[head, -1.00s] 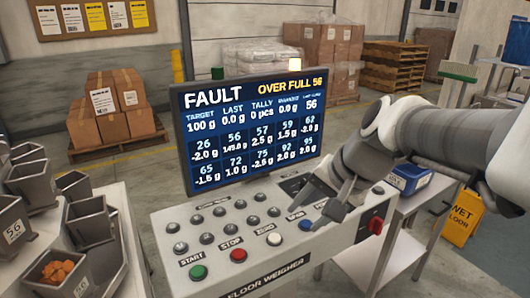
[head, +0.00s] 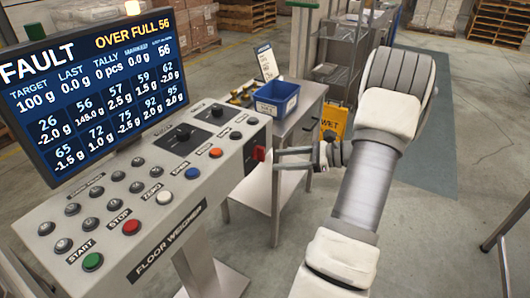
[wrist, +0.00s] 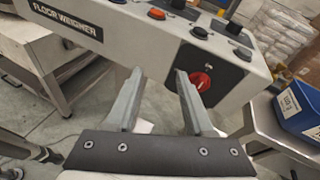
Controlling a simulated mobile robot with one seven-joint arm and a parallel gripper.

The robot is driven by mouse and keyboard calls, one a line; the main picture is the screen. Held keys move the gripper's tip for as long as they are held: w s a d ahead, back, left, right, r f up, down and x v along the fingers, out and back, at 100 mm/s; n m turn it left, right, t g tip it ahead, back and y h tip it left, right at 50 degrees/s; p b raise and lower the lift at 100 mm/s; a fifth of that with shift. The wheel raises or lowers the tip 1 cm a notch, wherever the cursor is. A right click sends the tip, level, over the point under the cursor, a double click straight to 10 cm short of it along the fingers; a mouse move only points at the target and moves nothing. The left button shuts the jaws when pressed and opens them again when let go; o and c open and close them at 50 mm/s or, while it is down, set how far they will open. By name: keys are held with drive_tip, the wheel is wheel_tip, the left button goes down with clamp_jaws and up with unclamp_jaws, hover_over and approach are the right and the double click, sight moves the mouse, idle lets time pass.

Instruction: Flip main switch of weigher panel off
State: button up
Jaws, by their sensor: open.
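The weigher panel (head: 150,215) is a grey console labelled FLOOR WEIGHER, with a screen (head: 90,85) reading FAULT, OVER FULL 56. Its main switch is a red rotary handle (head: 258,154) on the right end face. In the wrist view the red handle (wrist: 201,81) sits on a black plate, beyond the right fingertip. My gripper (head: 279,159) is just right of the switch in the head view, pointing at it. In the wrist view my gripper (wrist: 158,75) has its fingers apart with nothing between them. I cannot tell whether a fingertip touches the handle.
A blue bin (head: 277,98) stands on a side table (head: 300,125) behind the panel. A yellow wet-floor sign (head: 333,122) stands beyond it. The panel top carries several buttons, including green START (head: 93,262) and red STOP (head: 131,227). The floor at right is open.

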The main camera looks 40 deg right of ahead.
sight(265, 152)
drive_tip(key=s+d+f+m+t+h, duration=0.3)
drive_tip(key=s+d+f+m+t, duration=0.25)
drive_tip(key=d, duration=0.35)
drive_tip(key=x, duration=1.7)
drive_tip(key=shift+a+f, duration=0.1)
drive_tip(key=shift+a, duration=0.05)
clamp_jaws()
